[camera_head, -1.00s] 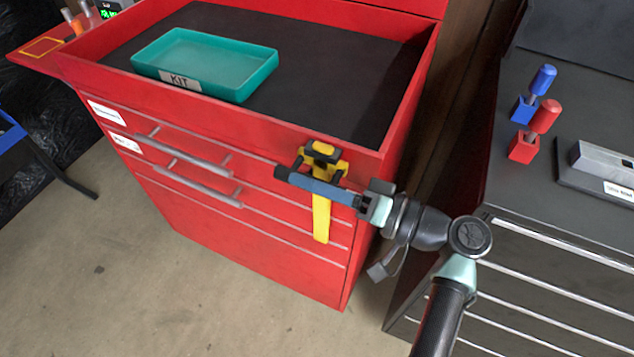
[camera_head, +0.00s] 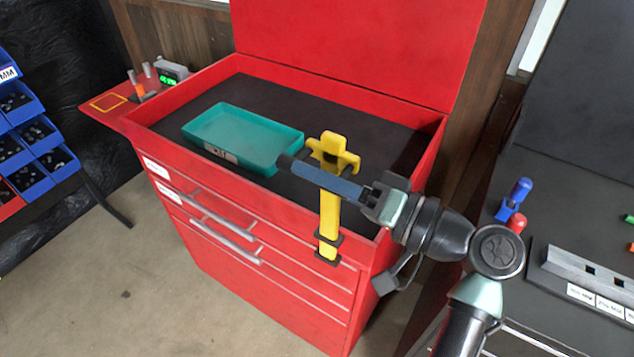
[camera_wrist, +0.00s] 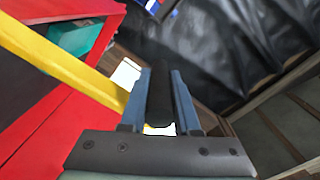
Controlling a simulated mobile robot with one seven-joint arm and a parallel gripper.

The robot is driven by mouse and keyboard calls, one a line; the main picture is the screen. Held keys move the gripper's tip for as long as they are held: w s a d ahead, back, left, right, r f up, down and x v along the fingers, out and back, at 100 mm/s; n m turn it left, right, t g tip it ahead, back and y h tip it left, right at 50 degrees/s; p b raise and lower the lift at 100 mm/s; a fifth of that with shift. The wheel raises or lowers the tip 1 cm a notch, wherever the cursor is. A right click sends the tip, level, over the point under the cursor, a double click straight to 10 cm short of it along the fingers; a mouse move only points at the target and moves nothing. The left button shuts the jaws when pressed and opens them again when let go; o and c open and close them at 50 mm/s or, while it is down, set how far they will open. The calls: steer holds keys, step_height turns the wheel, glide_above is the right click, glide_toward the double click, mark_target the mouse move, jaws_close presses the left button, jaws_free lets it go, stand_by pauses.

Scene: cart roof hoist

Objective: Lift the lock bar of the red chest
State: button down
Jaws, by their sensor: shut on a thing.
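The yellow lock bar (camera_head: 329,225) stands upright on the front of the red chest (camera_head: 290,262), near its right corner. Its cross-shaped top rises above the chest's front rim, and its lower end sits by dark brackets on the drawer fronts. My gripper (camera_head: 300,168) reaches from the right across the upper bar, below the cross. In the wrist view, its blue fingers (camera_wrist: 158,85) are shut on a dark grip between them, beside the yellow bar (camera_wrist: 65,65). The finger contact is partly hidden in the head view.
A teal tray (camera_head: 205,135) lies on the chest's dark top, behind the bar. The raised red lid (camera_head: 350,45) stands at the back. A dark bench with a blue-handled piece (camera_head: 518,192) is close on the right. Blue bins (camera_head: 30,140) are far left.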

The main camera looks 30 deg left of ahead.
steer(key=shift+w+r, duration=0.1)
steer(key=shift+r, duration=0.4)
steer(key=c, duration=0.7)
jaws_free()
steer(key=shift+f, duration=0.1)
steer(key=shift+o, duration=0.2)
steer(key=shift+d+f, duration=0.1)
steer(key=shift+f, duration=0.05)
steer(key=shift+d, duration=0.35)
steer(key=d+b, duration=0.3)
steer(key=d, duration=0.9)
steer(key=shift+s, duration=0.3)
